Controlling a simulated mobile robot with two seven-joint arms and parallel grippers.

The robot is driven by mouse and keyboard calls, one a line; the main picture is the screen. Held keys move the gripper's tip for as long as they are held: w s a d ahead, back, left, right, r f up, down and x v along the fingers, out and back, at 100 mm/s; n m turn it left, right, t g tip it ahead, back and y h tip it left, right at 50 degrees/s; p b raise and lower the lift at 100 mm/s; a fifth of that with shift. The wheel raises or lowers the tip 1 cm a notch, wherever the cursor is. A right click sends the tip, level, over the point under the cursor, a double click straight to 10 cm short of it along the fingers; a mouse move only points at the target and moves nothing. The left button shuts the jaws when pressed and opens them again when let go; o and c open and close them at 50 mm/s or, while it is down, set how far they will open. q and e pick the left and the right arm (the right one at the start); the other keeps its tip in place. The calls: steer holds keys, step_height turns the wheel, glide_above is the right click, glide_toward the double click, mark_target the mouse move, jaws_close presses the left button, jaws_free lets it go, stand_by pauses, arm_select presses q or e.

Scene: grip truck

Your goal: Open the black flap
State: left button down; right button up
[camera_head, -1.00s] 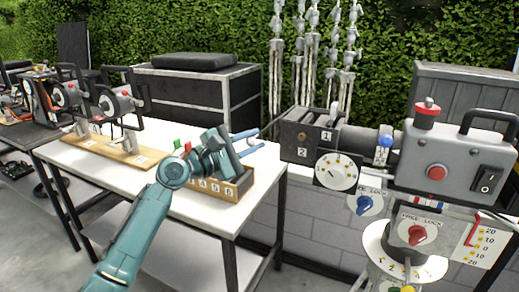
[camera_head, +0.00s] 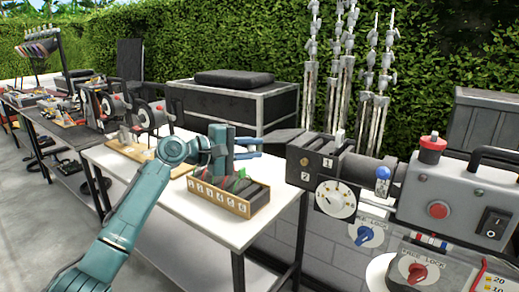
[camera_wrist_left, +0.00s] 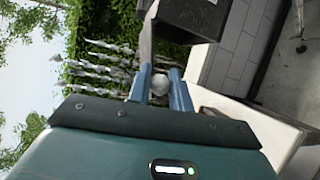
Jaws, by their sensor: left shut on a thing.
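The black flap (camera_head: 283,136) sticks out to the left from the top of the dark box marked 1 and 2 (camera_head: 317,163), roughly level. In the left wrist view the flap (camera_wrist_left: 147,38) is a thin grey strip beside the dark box (camera_wrist_left: 190,18). My left gripper (camera_head: 260,147) is at the flap's outer end, above the white table. In the left wrist view its blue fingers (camera_wrist_left: 161,88) are shut on the flap's end; a pale round thing shows between them. The exact contact is hard to see. My right gripper is not in view.
A wooden tray with numbered slots (camera_head: 219,202) stands on the white table (camera_head: 185,204) below my left gripper. The grey machine with a red button (camera_head: 458,199) is right of the box. Metal stands (camera_head: 345,80) and a black cabinet (camera_head: 232,105) are behind.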

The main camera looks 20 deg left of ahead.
arm_select(q)
steer(key=shift+a+r+m+p, duration=0.1)
steer(key=shift+r+m+p, duration=0.2)
stand_by(0.4)
steer(key=c, duration=1.3)
jaws_free()
steer(key=b+v, duration=0.3)
steer(key=v, duration=1)
steer(key=shift+r, duration=0.15)
